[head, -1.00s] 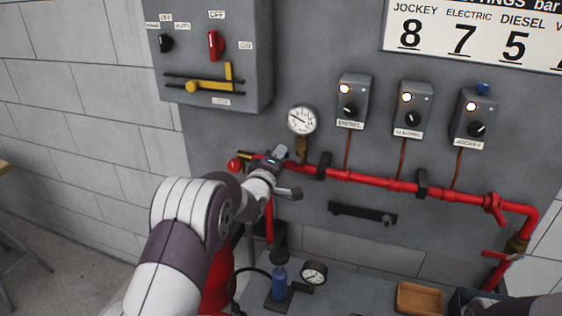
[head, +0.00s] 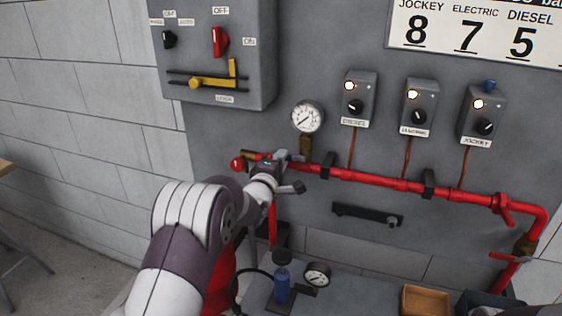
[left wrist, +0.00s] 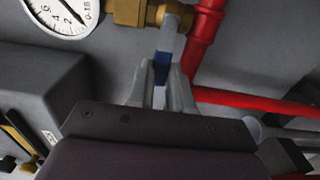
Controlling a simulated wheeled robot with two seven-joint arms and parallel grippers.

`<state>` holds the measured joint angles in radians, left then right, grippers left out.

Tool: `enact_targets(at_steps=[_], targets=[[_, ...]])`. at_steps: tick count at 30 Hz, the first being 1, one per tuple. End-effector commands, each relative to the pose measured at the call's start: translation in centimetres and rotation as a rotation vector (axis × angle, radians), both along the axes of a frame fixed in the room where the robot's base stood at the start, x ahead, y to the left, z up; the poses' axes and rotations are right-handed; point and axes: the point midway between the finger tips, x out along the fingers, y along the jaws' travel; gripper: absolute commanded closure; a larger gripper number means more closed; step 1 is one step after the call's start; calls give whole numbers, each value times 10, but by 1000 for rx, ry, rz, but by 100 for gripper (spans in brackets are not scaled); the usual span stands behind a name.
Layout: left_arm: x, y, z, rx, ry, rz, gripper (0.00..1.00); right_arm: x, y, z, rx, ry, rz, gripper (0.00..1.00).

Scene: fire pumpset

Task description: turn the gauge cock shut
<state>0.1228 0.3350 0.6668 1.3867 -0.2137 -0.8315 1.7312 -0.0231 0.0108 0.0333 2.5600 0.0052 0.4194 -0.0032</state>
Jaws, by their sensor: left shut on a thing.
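The pressure gauge (head: 307,117) is on the grey panel, and its brass gauge cock (head: 305,145) is just below it, above the red pipe. In the left wrist view the gauge (left wrist: 62,14) is at top left and the brass cock body (left wrist: 128,11) at top. A lever with a blue part (left wrist: 161,70) runs from the cock down between my fingers. My left gripper (head: 284,156) is at the cock, and the left wrist view shows its fingers (left wrist: 161,92) shut on this lever. The fingers partly hide the lever. My right gripper is out of view.
The red pipe (head: 375,180) runs along the panel below the cock, with black clamps. A switch cabinet (head: 215,55) is at upper left and control boxes (head: 358,98) at right. A bench with a small gauge (head: 317,274) and wooden tray (head: 425,300) lies below.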

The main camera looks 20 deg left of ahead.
Motion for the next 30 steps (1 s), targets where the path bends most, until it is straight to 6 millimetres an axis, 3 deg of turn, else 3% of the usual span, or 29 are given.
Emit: enact_targets(at_steps=[5, 6, 8, 16, 20, 30], targets=[[-1, 0, -6, -4, 12, 2, 100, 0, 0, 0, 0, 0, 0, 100], [-1, 0, -6, -4, 13, 2, 70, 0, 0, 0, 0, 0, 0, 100], [-1, 0, -5, -3, 11, 2, 54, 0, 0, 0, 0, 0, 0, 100], [-1, 0, -3, -1, 5, 1, 54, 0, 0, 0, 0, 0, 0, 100], [-12, 1, -3, -1, 4, 1, 54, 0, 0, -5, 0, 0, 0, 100], [-99, 5, -4, -2, 5, 3, 54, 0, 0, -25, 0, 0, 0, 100]])
